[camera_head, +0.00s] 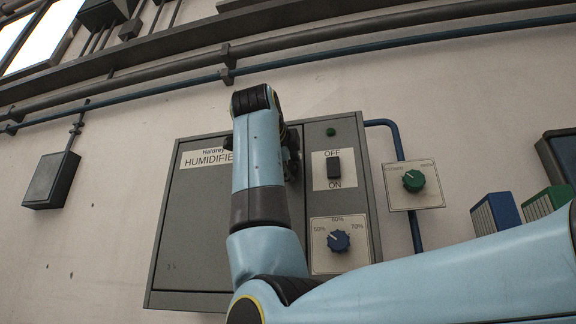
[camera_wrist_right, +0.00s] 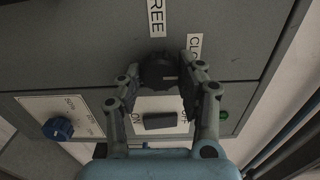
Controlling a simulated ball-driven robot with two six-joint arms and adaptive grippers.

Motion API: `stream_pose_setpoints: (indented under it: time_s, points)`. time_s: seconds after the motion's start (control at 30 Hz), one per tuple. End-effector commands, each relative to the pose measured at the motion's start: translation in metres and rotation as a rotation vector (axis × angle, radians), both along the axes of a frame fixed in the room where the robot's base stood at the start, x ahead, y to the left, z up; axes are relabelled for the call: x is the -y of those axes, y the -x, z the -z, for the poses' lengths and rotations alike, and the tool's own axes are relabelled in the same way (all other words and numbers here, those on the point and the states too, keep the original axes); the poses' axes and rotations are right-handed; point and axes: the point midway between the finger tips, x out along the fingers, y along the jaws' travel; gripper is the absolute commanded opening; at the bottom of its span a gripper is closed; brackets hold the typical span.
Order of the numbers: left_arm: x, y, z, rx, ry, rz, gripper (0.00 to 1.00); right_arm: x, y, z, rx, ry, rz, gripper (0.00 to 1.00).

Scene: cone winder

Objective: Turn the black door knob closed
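The black door knob (camera_wrist_right: 158,70) is on the grey cabinet door (camera_wrist_right: 80,40), below a vertical label ending in "REE". A second label, partly covered and starting "CLO" (camera_wrist_right: 194,44), is to its right. My right gripper (camera_wrist_right: 160,72) has one finger on each side of the knob. Whether the fingers touch it is too dark to tell. In the head view my right arm covers the knob and most of the right gripper (camera_head: 290,155); the humidifier cabinet door (camera_head: 195,225) shows behind it. My left gripper is not in view.
Right of the door is a panel with a black OFF/ON switch (camera_head: 333,167), a green button (camera_head: 331,132) and a blue dial (camera_head: 338,241). A green dial (camera_head: 413,181) on a plate is farther right, beside a blue pipe (camera_head: 397,140).

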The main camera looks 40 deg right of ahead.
Motion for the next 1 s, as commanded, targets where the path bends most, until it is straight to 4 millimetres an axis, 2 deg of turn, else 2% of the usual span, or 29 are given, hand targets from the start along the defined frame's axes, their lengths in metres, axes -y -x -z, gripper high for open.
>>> stream_pose_setpoints:
  time_s: [0.03, 0.17, 0.47, 0.8, 1.0]
  points:
    - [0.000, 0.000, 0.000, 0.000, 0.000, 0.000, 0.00, 0.000, -0.001, 0.001, -0.003, -0.002, 0.000, 0.44]
    - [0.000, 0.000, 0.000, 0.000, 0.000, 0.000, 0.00, 0.000, 0.000, 0.001, -0.002, -0.001, 0.000, 0.61]
    - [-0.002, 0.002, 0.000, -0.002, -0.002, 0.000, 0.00, -0.002, 0.001, 0.000, 0.000, 0.000, -0.001, 0.61]
    - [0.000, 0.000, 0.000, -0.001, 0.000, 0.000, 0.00, -0.044, 0.035, 0.001, 0.000, -0.002, -0.004, 0.61]
    - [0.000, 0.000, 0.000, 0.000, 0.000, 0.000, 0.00, -0.057, 0.047, 0.001, -0.002, -0.001, -0.001, 0.61]
